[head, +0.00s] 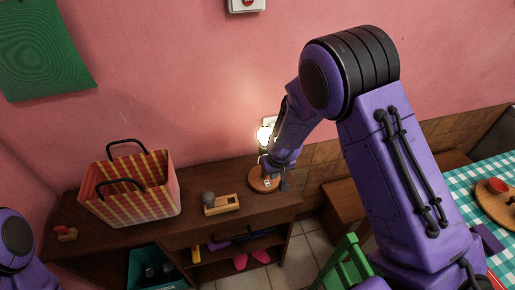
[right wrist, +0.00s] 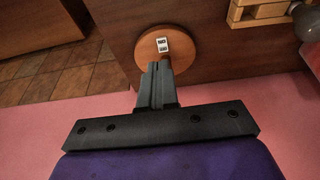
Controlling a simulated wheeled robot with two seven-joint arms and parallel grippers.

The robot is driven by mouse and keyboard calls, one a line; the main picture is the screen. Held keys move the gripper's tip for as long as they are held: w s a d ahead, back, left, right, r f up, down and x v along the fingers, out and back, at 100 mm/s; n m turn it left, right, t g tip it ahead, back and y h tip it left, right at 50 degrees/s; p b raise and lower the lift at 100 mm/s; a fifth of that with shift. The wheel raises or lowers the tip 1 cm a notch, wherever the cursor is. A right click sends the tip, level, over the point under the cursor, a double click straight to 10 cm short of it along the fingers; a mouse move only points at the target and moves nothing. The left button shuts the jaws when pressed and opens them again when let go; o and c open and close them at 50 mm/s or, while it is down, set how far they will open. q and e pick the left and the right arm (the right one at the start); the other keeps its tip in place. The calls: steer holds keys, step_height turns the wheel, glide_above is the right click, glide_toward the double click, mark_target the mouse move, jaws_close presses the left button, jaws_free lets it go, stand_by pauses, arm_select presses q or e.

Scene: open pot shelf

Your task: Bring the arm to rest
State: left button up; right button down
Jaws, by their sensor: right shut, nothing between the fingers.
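My right arm reaches over from the right in the head view. Its gripper (head: 284,183) hangs beside a lit lamp (head: 264,135) with a round wooden base (head: 258,186) on a dark wood cabinet. In the right wrist view my right gripper (right wrist: 159,68) is shut and empty, with its fingertips close to the lamp's base (right wrist: 182,66). A small white switch (right wrist: 162,45) shows on the base. I cannot tell whether the fingertips touch it. Part of my left arm shows at the lower left of the head view, but its gripper is out of frame.
The cabinet top (head: 235,215) also holds a striped basket (head: 130,190) and a wooden block with a grey ball (head: 221,204). A green chair (head: 347,265) and a table with a checked cloth (head: 478,166) stand right. A pink wall is behind.

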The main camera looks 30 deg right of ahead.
steer(key=s+d+f+m+t+h+b, duration=0.4)
steer(key=s+f, duration=0.3)
steer(key=f, duration=0.4)
steer(key=s+a+f+g+b, duration=0.1)
steer(key=s+f+g+b, duration=0.1)
steer(key=s+f+b, duration=0.3)
steer(key=s+a+f+m+g+y+b, duration=0.1)
steer(key=s+f+b, duration=0.4)
steer(key=s+f, duration=0.8)
steer(key=s+g, duration=0.1)
steer(key=s, duration=0.4)
steer(key=shift+s+a+b, duration=0.15)
steer(key=shift+s+b, duration=0.05)
steer(key=shift+b, duration=0.15)
steer(key=shift+r, duration=0.1)
